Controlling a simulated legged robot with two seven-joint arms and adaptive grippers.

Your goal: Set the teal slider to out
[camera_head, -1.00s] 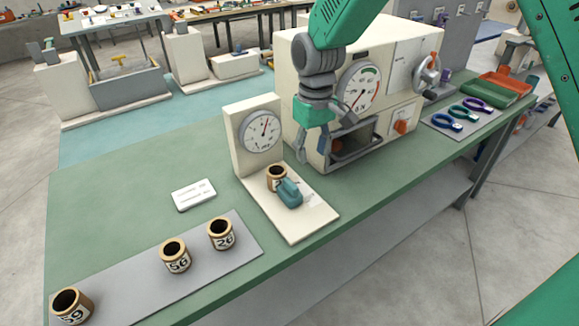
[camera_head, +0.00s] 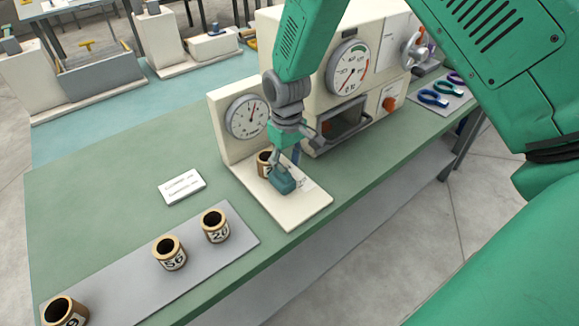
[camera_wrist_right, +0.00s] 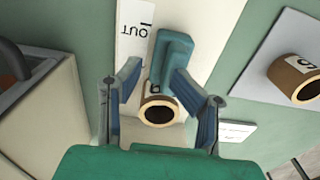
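The teal slider (camera_head: 283,183) sits on the cream base plate (camera_head: 301,212) of the dial stand, on the bench. In the right wrist view the slider (camera_wrist_right: 172,55) stands beyond the fingertips, beside the printed word OUT (camera_wrist_right: 138,45). My right gripper (camera_head: 285,164) is just above and behind the slider. In the right wrist view its two fingers (camera_wrist_right: 157,82) are apart with nothing held; I cannot tell whether they touch the slider. A brown cup (camera_head: 264,163) stands on the plate behind the slider, partly hidden by the gripper. My left gripper is not in view.
The dial panel (camera_head: 226,113) rises behind the plate. A cream machine (camera_head: 331,108) with an opening stands at the right. Numbered cups (camera_head: 169,254) stand on a grey mat at the left, near a white card (camera_head: 181,187). The green bench between is clear.

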